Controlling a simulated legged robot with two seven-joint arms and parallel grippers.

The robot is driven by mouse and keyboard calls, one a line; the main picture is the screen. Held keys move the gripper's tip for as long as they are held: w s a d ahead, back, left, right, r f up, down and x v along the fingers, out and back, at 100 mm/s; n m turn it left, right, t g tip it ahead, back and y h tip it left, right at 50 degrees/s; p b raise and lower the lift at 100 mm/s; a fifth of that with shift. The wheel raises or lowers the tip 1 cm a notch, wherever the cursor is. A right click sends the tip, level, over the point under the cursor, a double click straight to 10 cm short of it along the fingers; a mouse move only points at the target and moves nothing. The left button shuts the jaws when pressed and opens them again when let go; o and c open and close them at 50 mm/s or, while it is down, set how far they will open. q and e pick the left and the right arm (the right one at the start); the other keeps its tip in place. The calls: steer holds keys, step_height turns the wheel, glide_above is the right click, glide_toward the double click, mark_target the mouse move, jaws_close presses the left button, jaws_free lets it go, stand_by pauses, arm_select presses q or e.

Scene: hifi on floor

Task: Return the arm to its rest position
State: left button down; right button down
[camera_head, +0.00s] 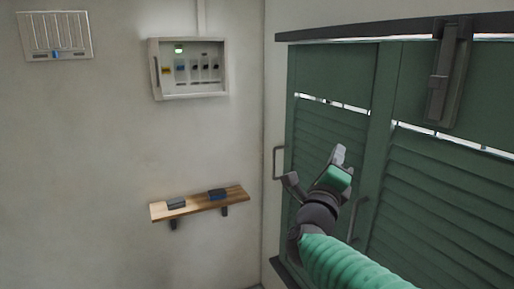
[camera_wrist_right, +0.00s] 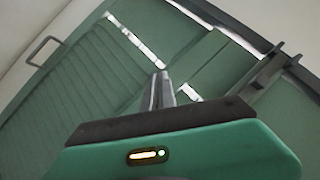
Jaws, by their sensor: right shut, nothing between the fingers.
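My right arm comes in from the bottom right of the head view, with a ribbed green sleeve. My right gripper (camera_head: 339,155) is shut and empty, raised in front of the green louvred shutters (camera_head: 440,195). In the right wrist view its shut fingertips (camera_wrist_right: 161,90) point toward the same shutters (camera_wrist_right: 100,85), with nothing between them. I cannot tell how far the fingers are from the panels. My left gripper is not in view.
A handle (camera_head: 277,163) sticks out at the shutters' left edge. A dark latch (camera_head: 449,75) sits at upper right. A wall box with switches (camera_head: 190,68), a grey panel (camera_head: 55,36) and a wooden shelf (camera_head: 200,204) with two small objects are on the left wall.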

steer(key=s+a+f+n+g+y+b, duration=0.1)
steer(key=s+a+f+n+g+y, duration=0.15)
steer(key=f+n, duration=0.6)
steer(key=s+a+f+n+g+y, duration=0.15)
steer(key=f+n+y, duration=0.3)
steer(key=f, duration=0.75)
steer(key=s+a+f+n+g+y+b, duration=0.1)
steer(key=f+n+g+y, duration=0.15)
steer(key=f+n, duration=0.6)
steer(key=s+d+f+n+g, duration=0.2)
steer(key=s+f+n+g, duration=0.2)
steer(key=s+f, duration=0.7)
steer(key=s+d+f+n+g, duration=0.1)
steer(key=s+f+n+g, duration=0.2)
steer(key=s+f, duration=0.8)
steer(key=s+g+y, duration=0.1)
steer(key=s+g, duration=0.1)
steer(key=shift+s+d+n+g+b, duration=0.25)
steer(key=shift+d+n+g+b, duration=0.05)
steer(key=shift+d+n+g, duration=0.05)
